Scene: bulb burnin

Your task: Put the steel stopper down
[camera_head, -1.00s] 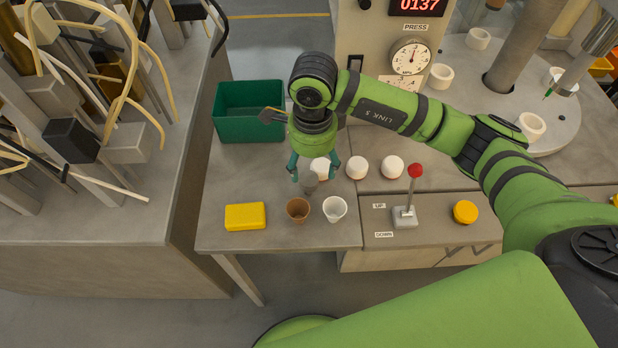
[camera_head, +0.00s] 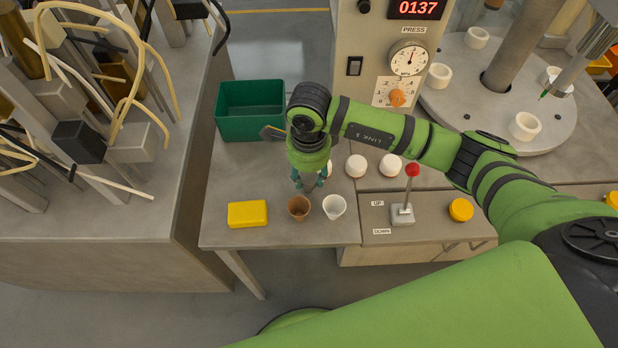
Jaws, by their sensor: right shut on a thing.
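My right gripper (camera_head: 309,184) points down over the table, just behind a brown cup (camera_head: 299,207) and a white cup (camera_head: 334,206). Its teal fingers are shut on a small grey piece, the steel stopper (camera_head: 310,185), of which only a little shows between them. I cannot tell whether the stopper touches the table. My left gripper is not in view.
A green bin (camera_head: 249,128) stands behind left, and a yellow block (camera_head: 247,214) lies at the front left. White round pieces (camera_head: 356,166) sit right of the gripper. A red-knobbed lever (camera_head: 403,208) and the press panel (camera_head: 370,35) stand further right.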

